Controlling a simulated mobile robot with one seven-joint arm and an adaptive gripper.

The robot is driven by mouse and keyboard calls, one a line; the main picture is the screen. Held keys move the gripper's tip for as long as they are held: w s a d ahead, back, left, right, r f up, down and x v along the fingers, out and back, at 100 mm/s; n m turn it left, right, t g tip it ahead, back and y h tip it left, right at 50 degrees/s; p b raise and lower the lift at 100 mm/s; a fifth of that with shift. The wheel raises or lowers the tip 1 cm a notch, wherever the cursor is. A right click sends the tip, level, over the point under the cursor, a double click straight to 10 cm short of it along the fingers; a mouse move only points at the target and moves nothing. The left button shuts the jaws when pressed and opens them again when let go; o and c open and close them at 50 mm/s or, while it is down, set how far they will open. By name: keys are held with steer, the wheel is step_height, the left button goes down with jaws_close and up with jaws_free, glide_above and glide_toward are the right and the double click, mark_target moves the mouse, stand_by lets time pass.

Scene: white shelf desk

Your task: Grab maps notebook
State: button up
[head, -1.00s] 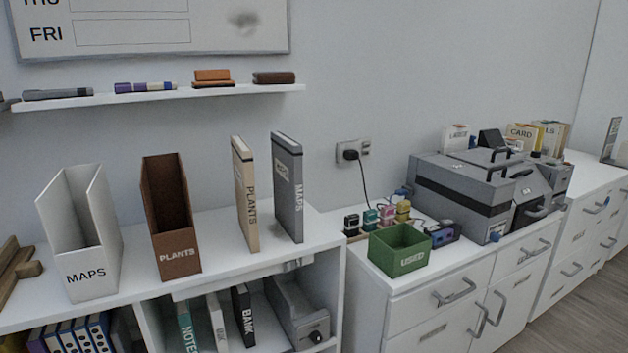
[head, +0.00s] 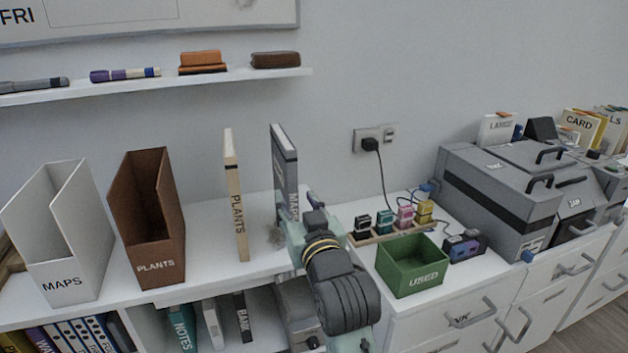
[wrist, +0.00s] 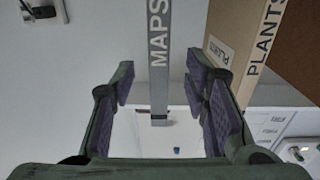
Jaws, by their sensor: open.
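The grey maps notebook (head: 285,160) stands upright on the white shelf desk, with its spine lettering partly hidden behind my arm in the head view. In the wrist view its spine (wrist: 159,60) lies between my two fingers, with visible gaps on both sides. My gripper (head: 297,235) is open in front of the notebook's lower part; its fingers show clearly in the wrist view (wrist: 163,98). I cannot tell how far the notebook reaches in depth between the fingers.
The beige plants notebook (head: 236,195) stands just left of the maps notebook. Brown plants (head: 160,263) and white maps (head: 65,285) holders stand further left. A green used box (head: 412,268) and a rack of small coloured items (head: 400,222) are on the right.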

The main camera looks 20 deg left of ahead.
mark_target(292, 195)
steer(key=p+x, duration=0.1)
steer(key=x, duration=0.4)
steer(key=shift+s, duration=0.1)
steer(key=shift+f+p+x, duration=0.15)
steer(key=shift+p+x, duration=0.35)
steer(key=shift+x, duration=0.9)
steer(key=shift+f+p+x, duration=0.15)
steer(key=shift+p+x, duration=0.3)
steer(key=shift+x, duration=1)
steer(key=shift+d, duration=0.1)
steer(key=shift+c, duration=0.6)
jaws_close()
steer(key=shift+r, duration=0.1)
